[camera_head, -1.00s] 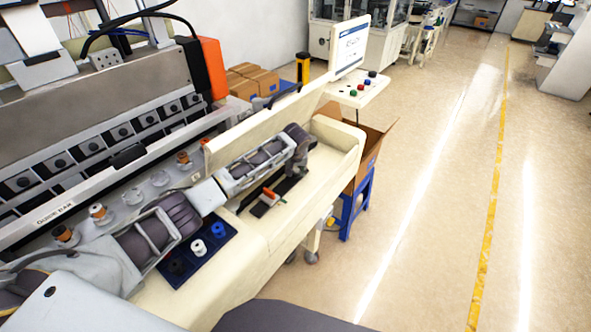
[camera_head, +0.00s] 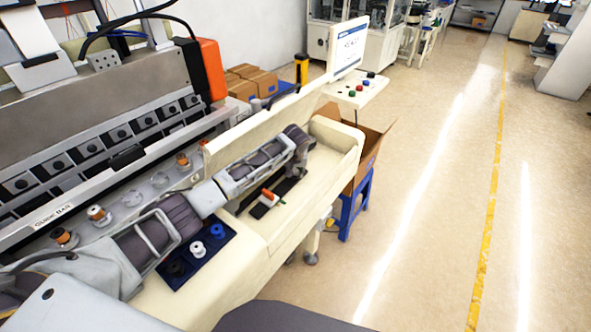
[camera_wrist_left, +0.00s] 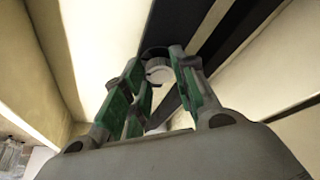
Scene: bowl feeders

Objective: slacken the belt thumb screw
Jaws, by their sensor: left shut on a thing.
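The belt thumb screw (camera_wrist_left: 158,68) shows in the left wrist view as a small pale round knob with a dark surround, between the gripper fingers. My left gripper (camera_wrist_left: 160,82), with green-padded fingers, is shut on it. In the head view my left gripper (camera_head: 299,160) points down into the cream trough (camera_head: 335,140) at the right end of the machine. The knob is hidden there behind the gripper and arm. The screw's thread and depth do not show. My right gripper is not in view.
An orange-handled tool (camera_head: 271,197) lies in the trough near my left forearm. A blue tray (camera_head: 205,262) with black, white and blue spools sits on the front ledge. A raised cream panel (camera_head: 262,118) stands behind the arm. A monitor (camera_head: 349,45) stands beyond. The floor right is clear.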

